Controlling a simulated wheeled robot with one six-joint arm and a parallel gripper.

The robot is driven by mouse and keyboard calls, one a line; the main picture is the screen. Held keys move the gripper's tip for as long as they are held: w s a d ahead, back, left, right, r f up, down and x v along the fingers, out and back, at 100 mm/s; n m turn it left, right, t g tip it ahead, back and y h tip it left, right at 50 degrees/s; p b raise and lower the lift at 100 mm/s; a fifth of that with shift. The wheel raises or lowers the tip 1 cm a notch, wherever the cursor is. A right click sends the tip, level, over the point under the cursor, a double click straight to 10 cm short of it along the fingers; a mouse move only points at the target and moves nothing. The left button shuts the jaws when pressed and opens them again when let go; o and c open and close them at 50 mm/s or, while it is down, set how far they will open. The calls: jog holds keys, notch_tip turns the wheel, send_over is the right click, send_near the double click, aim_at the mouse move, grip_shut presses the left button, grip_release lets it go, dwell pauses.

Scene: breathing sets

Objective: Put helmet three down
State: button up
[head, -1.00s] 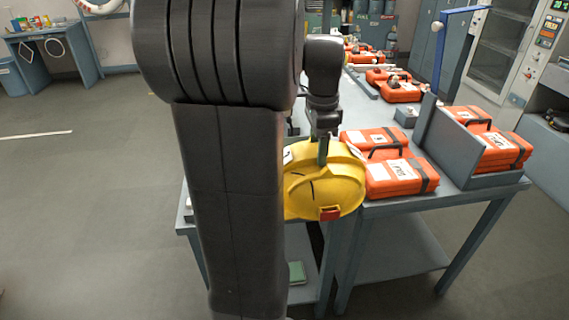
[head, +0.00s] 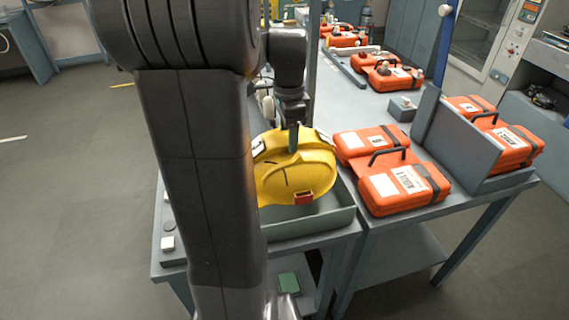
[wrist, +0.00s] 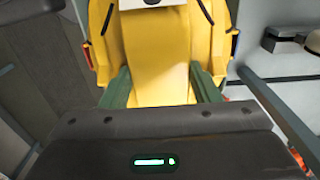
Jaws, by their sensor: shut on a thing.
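A yellow helmet (head: 300,178) with a red clip on its lower edge hangs from my gripper (head: 293,138) in the head view. It is above a grey-green tray (head: 325,220) on the near left table. Whether the helmet touches the tray cannot be told. In the wrist view, the fingers of my gripper (wrist: 160,88) are shut on the yellow helmet (wrist: 160,55), one on each side of its raised middle band. My arm hides the helmet's left side and part of the tray.
Orange cases (head: 390,165) lie on the table right of the tray. A grey upright panel (head: 455,130) stands beyond them, with more orange cases (head: 500,130) behind it. Small white-topped items (head: 167,243) sit at the table's left edge.

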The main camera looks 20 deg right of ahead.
jog(key=shift+f, duration=3.15)
jog(key=o, duration=1.6)
jog(key=shift+o, duration=0.2)
notch_tip(320, 180, up, 12)
jog(key=shift+r, duration=0.1)
